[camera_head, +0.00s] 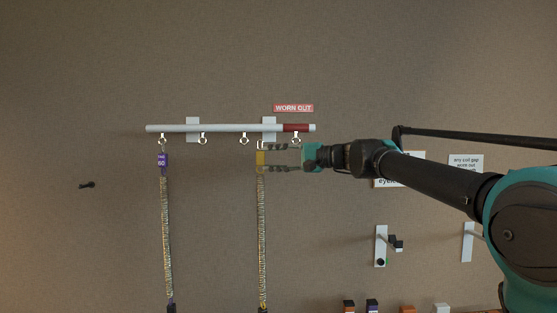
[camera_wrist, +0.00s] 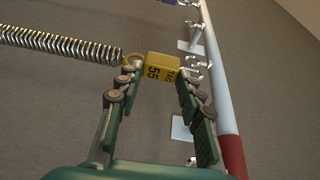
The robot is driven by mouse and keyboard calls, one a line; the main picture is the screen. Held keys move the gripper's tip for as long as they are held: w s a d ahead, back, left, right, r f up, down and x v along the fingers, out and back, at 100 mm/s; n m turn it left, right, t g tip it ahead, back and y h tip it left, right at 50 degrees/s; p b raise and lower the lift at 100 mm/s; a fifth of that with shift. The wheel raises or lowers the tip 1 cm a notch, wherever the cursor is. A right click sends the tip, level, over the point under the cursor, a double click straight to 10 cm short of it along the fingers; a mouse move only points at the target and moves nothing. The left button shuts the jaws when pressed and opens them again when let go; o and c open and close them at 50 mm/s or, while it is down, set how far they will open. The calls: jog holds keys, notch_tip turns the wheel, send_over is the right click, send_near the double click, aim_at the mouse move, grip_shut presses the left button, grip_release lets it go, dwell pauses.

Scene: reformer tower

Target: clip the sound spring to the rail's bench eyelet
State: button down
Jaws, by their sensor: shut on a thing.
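My gripper (camera_head: 264,158) is shut on the yellow tag block (camera_head: 260,159) at the top of a long coil spring (camera_head: 262,235). In the wrist view the yellow block (camera_wrist: 162,67) sits between the fingertips, marked 55, and its spring (camera_wrist: 60,43) runs off to the left. The light rail (camera_head: 225,128) is just above in the head view, with several small eyelets (camera_head: 244,140) under it. The block's top clip is close under the rail, right of one eyelet; I cannot tell whether they touch. A purple-tagged spring (camera_head: 166,235), marked 60, hangs below the leftmost eyelet.
The rail's right part is red (camera_head: 296,128), under a "WORN OUT" sign (camera_head: 293,108). My arm partly covers a white sign (camera_head: 398,182). A white plate with dark knobs (camera_head: 381,246) is at lower right, and several small blocks (camera_head: 372,306) line the bottom edge.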

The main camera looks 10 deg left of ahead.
aim_at(260, 158)
jog(key=shift+a, duration=0.4)
jog(key=shift+w+a, duration=0.1)
jog(key=shift+a, duration=0.45)
jog(key=shift+a, duration=0.3)
jog(key=shift+w+a, duration=0.1)
jog(key=shift+a, duration=0.35)
jog(key=shift+a, duration=0.35)
jog(key=shift+w+a, duration=0.15)
jog(key=shift+a, duration=0.5)
jog(key=shift+f, duration=0.35)
dwell(0.4)
jog(key=c, duration=0.9)
grip_release()
